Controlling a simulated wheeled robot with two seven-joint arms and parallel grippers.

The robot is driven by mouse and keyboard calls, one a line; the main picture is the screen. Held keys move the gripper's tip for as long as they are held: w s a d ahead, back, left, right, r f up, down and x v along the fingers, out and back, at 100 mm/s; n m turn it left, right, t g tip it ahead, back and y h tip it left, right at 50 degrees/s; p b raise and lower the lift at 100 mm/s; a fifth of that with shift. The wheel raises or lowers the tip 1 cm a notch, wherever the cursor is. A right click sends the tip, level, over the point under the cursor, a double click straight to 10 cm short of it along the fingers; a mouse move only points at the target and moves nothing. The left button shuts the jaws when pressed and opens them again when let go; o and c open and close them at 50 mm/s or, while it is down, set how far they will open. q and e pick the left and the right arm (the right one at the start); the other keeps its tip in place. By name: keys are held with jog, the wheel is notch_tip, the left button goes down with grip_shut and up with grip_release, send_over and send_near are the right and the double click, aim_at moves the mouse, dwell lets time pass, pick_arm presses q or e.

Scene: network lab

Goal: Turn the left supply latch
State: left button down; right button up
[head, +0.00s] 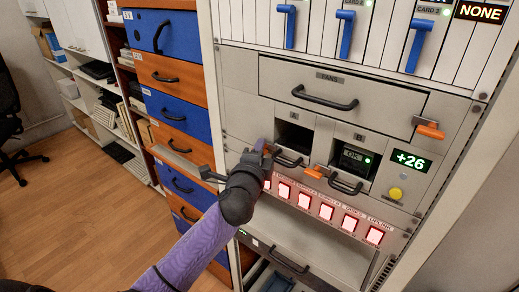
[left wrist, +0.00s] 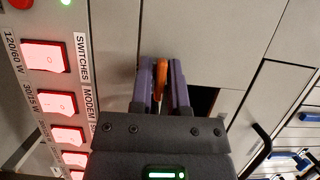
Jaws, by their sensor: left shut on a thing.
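The left supply latch (left wrist: 160,78) is a small orange lever, seen between my left gripper's fingers in the left wrist view. In the head view my left gripper (head: 268,150) covers it, at the left edge of the left supply bay. The gripper (left wrist: 163,84) is shut on the latch, fingers on both sides. The left supply bay (head: 293,136) has a dark opening above a black handle (head: 287,160). The right supply bay (head: 355,158) holds a unit lit "OK", with its own orange latch (head: 316,172). My right gripper is not in view.
A row of lit red switches (head: 326,211) runs just below the bays. Above is the fan drawer (head: 340,92) with an orange latch (head: 430,131). A display (head: 411,161) reads +26, above a yellow button (head: 395,193). A blue and orange drawer cabinet (head: 178,88) stands left.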

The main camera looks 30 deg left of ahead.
pick_arm(q)
jog(key=shift+r+n+p, duration=0.15)
jog(key=shift+n+p, duration=0.15)
jog(key=shift+p, duration=0.3)
jog(key=n+g+h+p, duration=0.1)
jog(key=n+p, duration=0.2)
jog(key=p, duration=0.2)
jog(key=n+g+h+p, duration=0.2)
jog(key=n+p, duration=0.2)
jog(key=p, duration=0.2)
jog(key=shift+n+p, duration=0.3)
jog(key=shift+n+h+p, duration=0.4)
jog(key=shift+n+p, duration=0.2)
jog(key=shift+p, duration=0.05)
jog(key=shift+n+h+p, duration=0.3)
jog(key=shift+n+h, duration=0.1)
jog(key=shift+n, duration=0.2)
jog(key=shift+f+n+g+h, duration=0.2)
jog(key=shift+n+g+h, duration=0.1)
jog(key=shift+n+h, duration=0.35)
jog(key=shift+n+h+b, duration=0.35)
jog(key=shift+n, duration=0.3)
jog(key=c, duration=0.7)
grip_release()
jog(key=shift+o, duration=0.2)
